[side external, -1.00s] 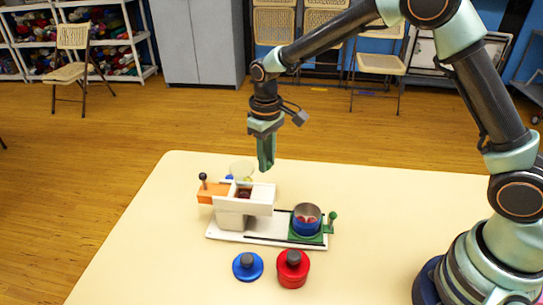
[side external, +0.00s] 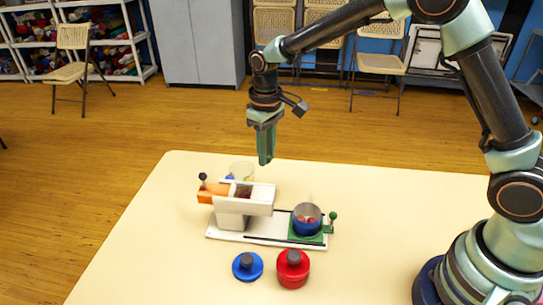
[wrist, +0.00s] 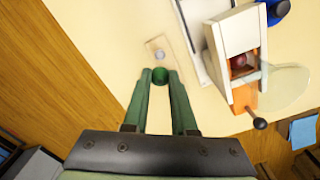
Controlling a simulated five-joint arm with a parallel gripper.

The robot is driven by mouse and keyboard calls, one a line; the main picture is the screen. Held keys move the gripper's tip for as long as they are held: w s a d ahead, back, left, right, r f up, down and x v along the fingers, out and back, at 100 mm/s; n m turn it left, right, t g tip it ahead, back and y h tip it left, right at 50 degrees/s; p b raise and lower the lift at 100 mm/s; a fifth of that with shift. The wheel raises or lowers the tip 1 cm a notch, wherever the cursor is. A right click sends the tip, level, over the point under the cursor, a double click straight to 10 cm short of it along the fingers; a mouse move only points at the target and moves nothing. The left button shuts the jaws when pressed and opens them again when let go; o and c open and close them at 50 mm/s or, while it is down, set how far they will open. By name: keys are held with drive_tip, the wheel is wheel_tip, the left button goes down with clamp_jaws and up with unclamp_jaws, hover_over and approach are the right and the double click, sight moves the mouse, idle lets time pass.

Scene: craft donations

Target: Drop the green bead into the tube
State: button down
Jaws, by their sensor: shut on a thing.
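My gripper (wrist: 160,78) is shut on the green bead (wrist: 160,74), which shows between its fingertips in the wrist view. In the side view my gripper (side external: 265,162) hangs above the far part of the table, behind the white box, and the bead cannot be made out there. Just beyond the bead in the wrist view lies a small tan block (wrist: 152,46) with a pale round thing (wrist: 160,55) on it. I cannot tell whether this is the tube seen from above. The bead looks apart from it.
A white box (side external: 256,198) with an orange part and dark knob stands on a white base, beside a blue pot (side external: 306,222) on green. A clear vessel (side external: 242,170) is behind the box. The table's right side is clear.

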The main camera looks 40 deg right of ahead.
wheel_tip(320, 180, up, 17)
drive_tip(key=s+a, duration=0.5)
drive_tip(key=a, duration=0.5)
wheel_tip(320, 180, down, 9)
drive_tip(key=shift+f, duration=0.2)
drive_tip(key=shift+s+d+f, duration=0.1)
drive_tip(key=shift+d+f, duration=0.05)
drive_tip(key=shift+f, duration=0.05)
idle(1.1)
drive_tip(key=shift+f, duration=0.35)
